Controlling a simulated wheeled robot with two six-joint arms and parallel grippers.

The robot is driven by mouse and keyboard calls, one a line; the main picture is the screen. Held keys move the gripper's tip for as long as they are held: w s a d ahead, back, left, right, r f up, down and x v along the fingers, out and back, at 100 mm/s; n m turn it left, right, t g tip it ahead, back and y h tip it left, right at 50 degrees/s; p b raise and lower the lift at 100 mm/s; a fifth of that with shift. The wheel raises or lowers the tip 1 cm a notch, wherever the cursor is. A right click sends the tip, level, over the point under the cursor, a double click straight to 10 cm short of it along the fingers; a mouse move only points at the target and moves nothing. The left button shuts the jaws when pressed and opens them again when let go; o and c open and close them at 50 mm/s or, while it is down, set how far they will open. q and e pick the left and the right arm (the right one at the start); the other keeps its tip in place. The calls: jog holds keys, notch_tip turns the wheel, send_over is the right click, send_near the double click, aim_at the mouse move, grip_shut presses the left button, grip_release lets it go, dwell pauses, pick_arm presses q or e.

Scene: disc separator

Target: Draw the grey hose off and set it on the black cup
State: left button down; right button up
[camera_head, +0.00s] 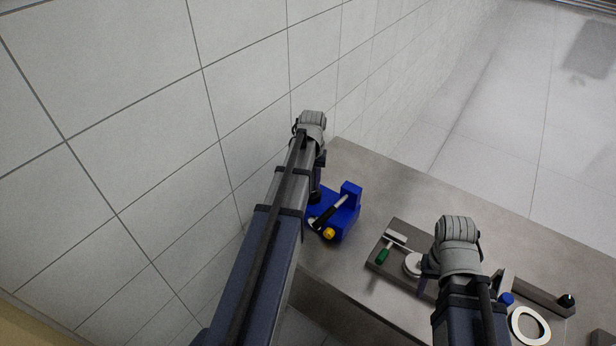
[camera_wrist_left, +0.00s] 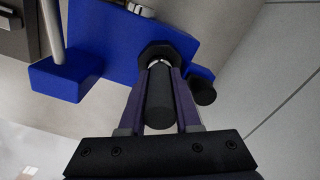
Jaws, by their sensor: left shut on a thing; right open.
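A blue separator body (camera_head: 349,193) stands on the table, partly behind my left arm; it also shows in the left wrist view (camera_wrist_left: 125,40). My left gripper (camera_wrist_left: 160,80) is shut on a dark grey cylinder, which looks like the grey hose (camera_wrist_left: 159,105). Its far end points at a black hexagonal fitting (camera_wrist_left: 166,52) on the blue body, with bright metal visible between them; I cannot tell whether they touch. A short black cylinder (camera_wrist_left: 203,91) lies to the right; I cannot tell whether it is the black cup. My right gripper (camera_head: 427,272) is open, mostly hidden under its arm.
A black-handled lever (camera_head: 331,211) and a yellow knob (camera_head: 329,234) are on the blue body. A grey tray (camera_head: 399,226) holds a green-handled tool (camera_head: 384,256) and a white disc (camera_head: 413,264). A white ring (camera_head: 517,328) lies at the right. A tiled wall borders the table's left.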

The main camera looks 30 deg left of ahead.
pick_arm(q)
jog(key=shift+s+r+p, duration=0.1)
jog(key=shift+r+p, duration=0.3)
jog(key=shift+r, duration=0.2)
jog(key=shift+r+p, duration=0.35)
jog(key=shift+p, duration=0.05)
jog(key=shift+d+r+p, duration=0.1)
jog(key=shift+r+p, duration=0.3)
jog(key=shift+r, duration=0.1)
jog(key=shift+f, duration=0.2)
jog(key=shift+r, duration=0.35)
notch_tip(320, 180, up, 4)
jog(key=p, duration=0.5)
jog(key=shift+r, duration=0.2)
jog(key=shift+f, duration=0.1)
jog(key=shift+w, duration=0.2)
